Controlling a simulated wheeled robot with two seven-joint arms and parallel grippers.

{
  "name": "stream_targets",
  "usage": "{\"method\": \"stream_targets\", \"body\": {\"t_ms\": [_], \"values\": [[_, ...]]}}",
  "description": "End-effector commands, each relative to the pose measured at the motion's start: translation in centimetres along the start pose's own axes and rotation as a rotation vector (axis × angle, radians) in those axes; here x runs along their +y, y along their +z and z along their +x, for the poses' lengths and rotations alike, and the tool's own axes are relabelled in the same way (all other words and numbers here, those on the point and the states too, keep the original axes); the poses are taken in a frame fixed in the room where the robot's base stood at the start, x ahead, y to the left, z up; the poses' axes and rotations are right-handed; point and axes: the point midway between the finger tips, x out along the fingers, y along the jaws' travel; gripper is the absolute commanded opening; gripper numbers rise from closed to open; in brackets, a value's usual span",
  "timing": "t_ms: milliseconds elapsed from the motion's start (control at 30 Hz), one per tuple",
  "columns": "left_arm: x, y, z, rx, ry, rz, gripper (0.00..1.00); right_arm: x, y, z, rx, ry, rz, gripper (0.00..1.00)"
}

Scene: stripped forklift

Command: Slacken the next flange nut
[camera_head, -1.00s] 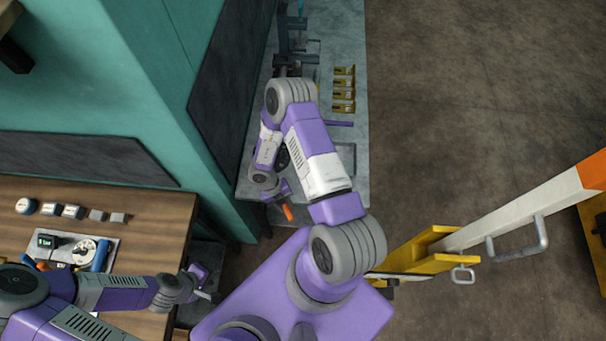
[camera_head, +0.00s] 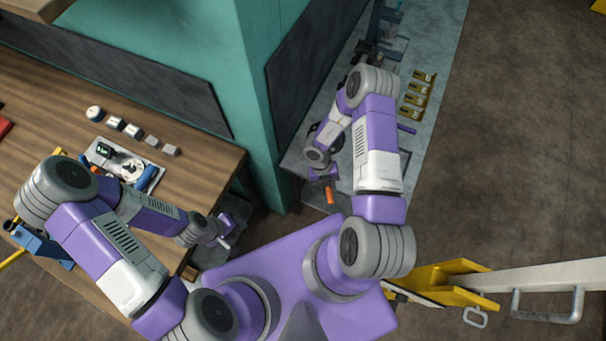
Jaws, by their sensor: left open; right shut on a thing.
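My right gripper (camera_head: 324,176) is shut on an orange-handled tool (camera_head: 330,196), whose handle points down in the picture. The working end of the tool cannot be made out. This gripper is over the near end of the grey bench top. My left gripper (camera_head: 225,231) is open beside the right edge of the wooden table; nothing can be made out in it. No flange nut can be made out in this view.
The grey bench (camera_head: 440,85) carries several yellow brackets (camera_head: 417,95) and a purple bar (camera_head: 407,129). The wooden table (camera_head: 60,110) holds small blocks (camera_head: 133,131), a tray of instruments (camera_head: 122,163) and a blue vise (camera_head: 42,245). Open floor (camera_head: 530,150) lies upper right.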

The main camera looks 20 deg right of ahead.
Motion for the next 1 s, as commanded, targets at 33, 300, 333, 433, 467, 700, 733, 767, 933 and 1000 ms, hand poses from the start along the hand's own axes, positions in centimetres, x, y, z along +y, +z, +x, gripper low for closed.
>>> {"method": "stream_targets", "body": {"t_ms": [33,300,333,433,467,700,733,767,933,1000], "values": [[0.0,0.0,0.1,0.0,0.0,0.0,0.43,1.3,0.6,-0.3,-0.007,0.024,0.042,0.0],[0.0,0.0,0.1,0.0,0.0,0.0,0.43,1.3,0.4,-0.3,-0.004,0.022,0.04,0.55],[0.0,0.0,0.1,0.0,0.0,0.0,0.43,1.3,0.4,-0.3,-0.003,0.022,0.04,0.57],[0.0,0.0,0.1,0.0,0.0,0.0,0.43,1.3,0.3,-0.3,-0.002,0.021,0.039,0.57],[0.0,0.0,0.1,0.0,0.0,0.0,0.43,1.3,0.3,-0.3,-0.001,0.021,0.039,0.57],[-0.1,0.0,0.2,0.0,0.0,0.0,0.43,1.3,0.3,-1.0,-0.002,0.021,0.039,0.57],[-0.1,0.0,0.2,0.0,0.0,0.0,0.43,1.3,0.3,-1.4,-0.002,0.021,0.039,0.57],[-0.1,0.0,0.3,0.0,0.0,0.0,0.43,1.3,0.3,-1.9,-0.003,0.022,0.04,0.57],[-0.2,0.0,0.5,0.0,0.0,0.0,0.43,1.2,0.3,-4.9,-0.005,0.022,0.04,0.57],[-0.2,0.0,0.5,0.0,0.0,0.0,0.43,1.1,0.3,-5.9,-0.005,0.022,0.04,0.57]]}}
